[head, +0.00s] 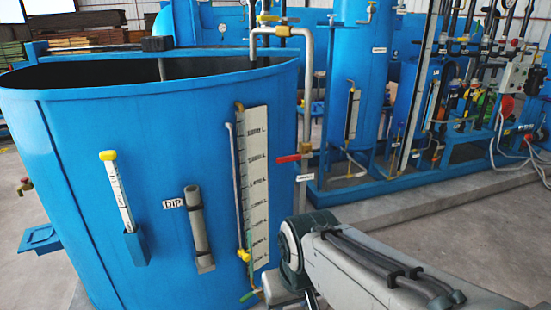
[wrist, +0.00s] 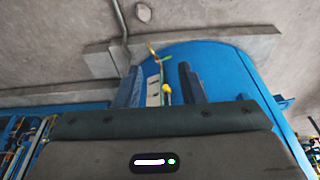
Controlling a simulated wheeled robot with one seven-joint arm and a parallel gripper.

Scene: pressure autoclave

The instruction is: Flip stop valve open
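Which valve is the stop valve is not clear from the frames. A small valve with a green handle (head: 250,295) sits at the foot of the tank's level gauge (head: 256,180), below a yellow fitting (head: 244,254). A red-handled valve (head: 288,158) is on the pipe right of the gauge, its handle roughly level. In the wrist view, my gripper (wrist: 160,80) has its two fingers apart with nothing held. My gripper is hidden in the head view.
The large blue tank (head: 100,230) fills the left. A yellow-topped gauge (head: 118,190) and a grey tube (head: 197,225) are on its wall. A blue pipe rack (head: 455,150) stands on a concrete plinth (head: 420,202) at right. The floor in front is clear.

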